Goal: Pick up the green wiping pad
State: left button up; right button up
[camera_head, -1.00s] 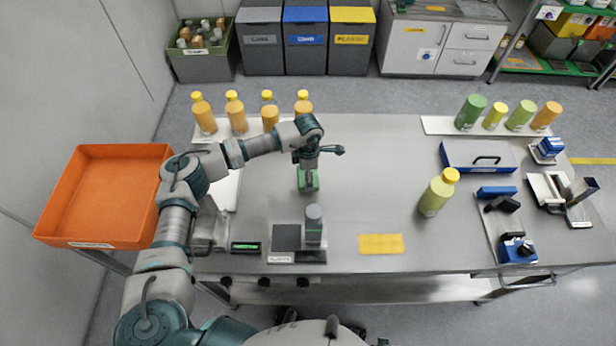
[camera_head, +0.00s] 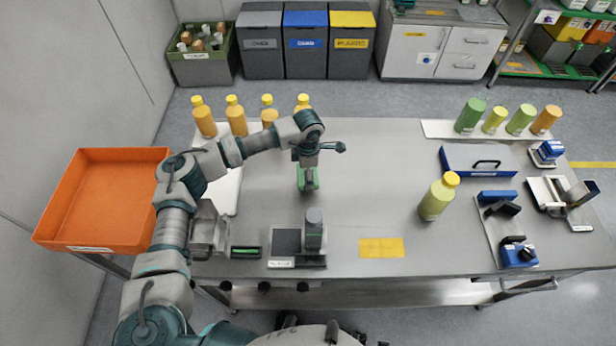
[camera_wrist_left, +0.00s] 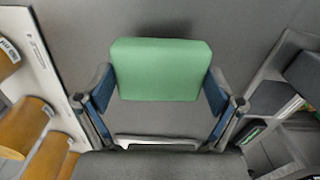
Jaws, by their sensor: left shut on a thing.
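The green wiping pad (camera_wrist_left: 160,70) is between the two blue-lined fingers of my left gripper (camera_wrist_left: 159,92) in the left wrist view. The fingers touch it on both sides. In the head view, the pad (camera_head: 308,180) shows below my left gripper (camera_head: 308,168), over the middle-left of the steel table (camera_head: 355,200). My left gripper is shut on the pad and points down. I cannot tell whether the pad is clear of the tabletop. My right gripper is in neither view.
Several orange bottles (camera_head: 237,118) stand behind the left arm. A scale-like device (camera_head: 313,238) stands in front of the pad. A yellow-green bottle (camera_head: 437,198) and a yellow mat (camera_head: 381,248) are to the right. The tabletop between pad and bottle is clear.

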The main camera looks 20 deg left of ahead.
pick_arm(q)
jog(key=d, duration=0.5)
jog(key=s+d+r, duration=0.1)
jog(key=d, duration=0.4)
jog(key=s+d+b, duration=0.1)
jog(key=d, duration=0.3)
jog(key=shift+s+d+r, duration=0.15)
jog(key=shift+d+r, duration=0.25)
jog(key=shift+d, duration=0.4)
jog(key=shift+s+d+r, duration=0.1)
jog(key=shift+d, duration=0.15)
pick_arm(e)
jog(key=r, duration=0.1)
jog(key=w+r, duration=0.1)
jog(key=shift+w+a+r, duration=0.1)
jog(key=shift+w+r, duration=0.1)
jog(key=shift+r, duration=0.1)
pick_arm(q)
jog(key=shift+a, duration=0.1)
